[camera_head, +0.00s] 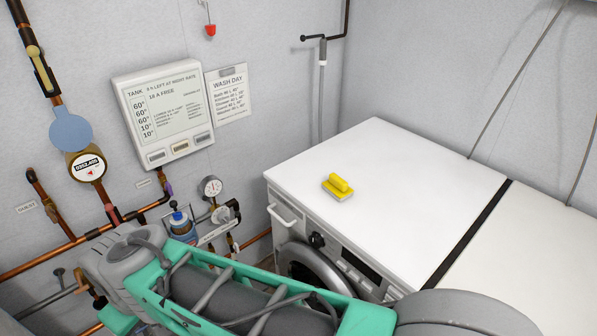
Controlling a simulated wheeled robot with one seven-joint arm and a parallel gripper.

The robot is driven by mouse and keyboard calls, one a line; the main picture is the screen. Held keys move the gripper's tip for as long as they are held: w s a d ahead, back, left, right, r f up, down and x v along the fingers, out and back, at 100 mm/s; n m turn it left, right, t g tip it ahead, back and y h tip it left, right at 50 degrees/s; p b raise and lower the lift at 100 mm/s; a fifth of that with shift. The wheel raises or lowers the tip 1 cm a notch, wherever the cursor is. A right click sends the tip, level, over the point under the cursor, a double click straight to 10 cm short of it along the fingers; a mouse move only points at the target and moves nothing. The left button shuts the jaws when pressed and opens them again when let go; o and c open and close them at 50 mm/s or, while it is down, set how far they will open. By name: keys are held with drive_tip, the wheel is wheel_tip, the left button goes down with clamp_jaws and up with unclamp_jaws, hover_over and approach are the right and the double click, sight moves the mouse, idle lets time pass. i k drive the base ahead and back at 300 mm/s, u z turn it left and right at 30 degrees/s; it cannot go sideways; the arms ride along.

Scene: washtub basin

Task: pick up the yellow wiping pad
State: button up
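The yellow wiping pad (338,185) lies on the white top of the washing machine (405,185), towards its left side. It has a raised yellow grip on top and a pale layer underneath. Nothing touches it from above. My arm crosses the bottom of the picture, in front of the machine and apart from the pad. My gripper does not show in this view, so I cannot see its fingers.
The machine top around the pad is bare. A dark gap (468,232) separates it from a second white top (530,250) at right. Copper pipes, a pressure gauge (211,186) and a control panel (165,112) line the left wall. A grey pipe (322,95) runs down behind the machine.

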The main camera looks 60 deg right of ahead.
sight(338, 188)
drive_tip(key=z, duration=1.4)
drive_tip(key=k, duration=1.5)
drive_tip(key=z, duration=0.9)
drive_tip(key=i, duration=0.5)
drive_tip(key=z, duration=0.05)
